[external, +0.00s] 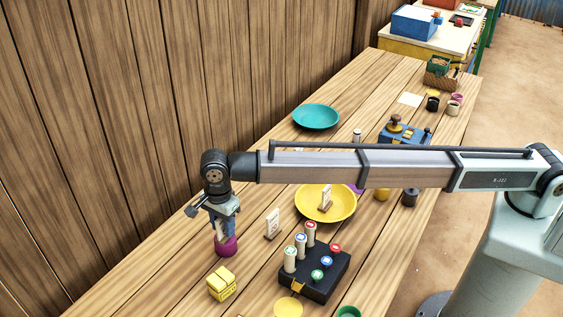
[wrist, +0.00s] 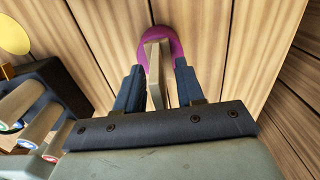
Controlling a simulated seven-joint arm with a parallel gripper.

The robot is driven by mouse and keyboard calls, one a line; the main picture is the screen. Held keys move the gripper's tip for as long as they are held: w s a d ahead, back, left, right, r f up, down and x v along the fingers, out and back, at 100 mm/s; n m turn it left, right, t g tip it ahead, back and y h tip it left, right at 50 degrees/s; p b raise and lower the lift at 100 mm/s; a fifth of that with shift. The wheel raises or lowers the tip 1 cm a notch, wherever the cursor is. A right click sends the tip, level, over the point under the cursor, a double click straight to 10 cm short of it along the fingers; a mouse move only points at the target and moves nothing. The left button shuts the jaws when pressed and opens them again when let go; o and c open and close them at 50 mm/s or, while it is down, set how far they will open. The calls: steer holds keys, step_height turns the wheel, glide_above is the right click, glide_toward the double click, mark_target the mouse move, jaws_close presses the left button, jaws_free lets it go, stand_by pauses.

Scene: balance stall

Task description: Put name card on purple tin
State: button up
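My gripper (external: 223,229) points down over the purple tin (external: 226,247) at the near left of the table.
A yellow block (external: 221,284) lies just in front of the tin. Another card (external: 272,224) stands to its right. A black box with pegs (external: 315,275) and a yellow plate (external: 341,207) bearing a card lie farther right. The wooden wall (external: 90,130) runs along the left.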

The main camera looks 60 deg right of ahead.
step_height(320, 180, up, 12)
steer(key=shift+f, duration=0.15)
stand_by(0.3)
